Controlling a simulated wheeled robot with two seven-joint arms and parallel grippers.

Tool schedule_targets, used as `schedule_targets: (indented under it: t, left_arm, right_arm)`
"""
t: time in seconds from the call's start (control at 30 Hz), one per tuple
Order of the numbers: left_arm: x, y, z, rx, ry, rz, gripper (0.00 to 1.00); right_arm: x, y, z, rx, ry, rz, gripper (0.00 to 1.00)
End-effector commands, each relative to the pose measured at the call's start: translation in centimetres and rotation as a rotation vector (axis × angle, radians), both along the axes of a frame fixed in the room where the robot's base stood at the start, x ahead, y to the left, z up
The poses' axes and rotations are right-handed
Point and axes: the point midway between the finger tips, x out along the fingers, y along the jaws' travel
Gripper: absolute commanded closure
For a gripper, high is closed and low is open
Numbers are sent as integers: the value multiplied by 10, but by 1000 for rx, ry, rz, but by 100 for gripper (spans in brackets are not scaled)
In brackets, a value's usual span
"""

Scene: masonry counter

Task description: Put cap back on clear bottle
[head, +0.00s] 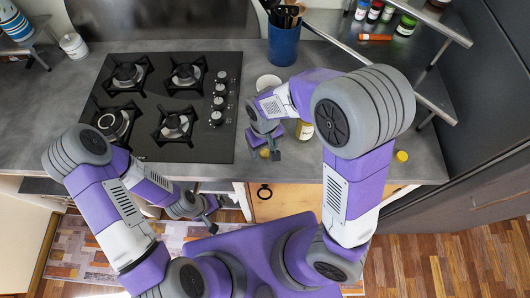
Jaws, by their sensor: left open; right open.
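A small bottle or jar (305,130) with a yellowish band stands on the counter just right of my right gripper; my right arm partly hides it. A round yellow cap-like piece (402,156) lies on the counter to the right, beyond my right arm. A small yellowish piece (265,153) shows by the fingertips of my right gripper; I cannot tell what it is or whether it touches them. My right gripper (266,144) is open over the counter, right of the stove. My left gripper (208,213) is open and low, in front of the counter's edge, far from the bottle.
A black gas stove (205,143) fills the counter's left middle. A white bowl or cup (268,83) and a blue utensil holder (284,45) stand behind my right gripper. A metal rack (345,35) with several jars is at the back right. Bare counter surrounds the yellow cap-like piece.

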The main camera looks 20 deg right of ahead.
Motion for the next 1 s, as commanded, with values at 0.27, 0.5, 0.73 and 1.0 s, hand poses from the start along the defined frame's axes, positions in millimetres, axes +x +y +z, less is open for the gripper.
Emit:
schedule_targets:
  t: [0.27, 0.5, 0.73, 1.0]
  left_arm:
    - [0, 0, -11, 0, 0, 0, 0]
    - [0, 0, -10, 0, 0, 0, 0]
    - [0, 0, -10, 0, 0, 0, 0]
    - [0, 0, -10, 0, 0, 0, 0]
  right_arm:
    - [-2, -4, -35, -2, 0, -1, 33]
    - [-2, -4, -35, -1, 0, 0, 33]
    - [-2, -4, -35, -1, 0, 0, 52]
    - [-2, -4, -35, -1, 0, 0, 92]
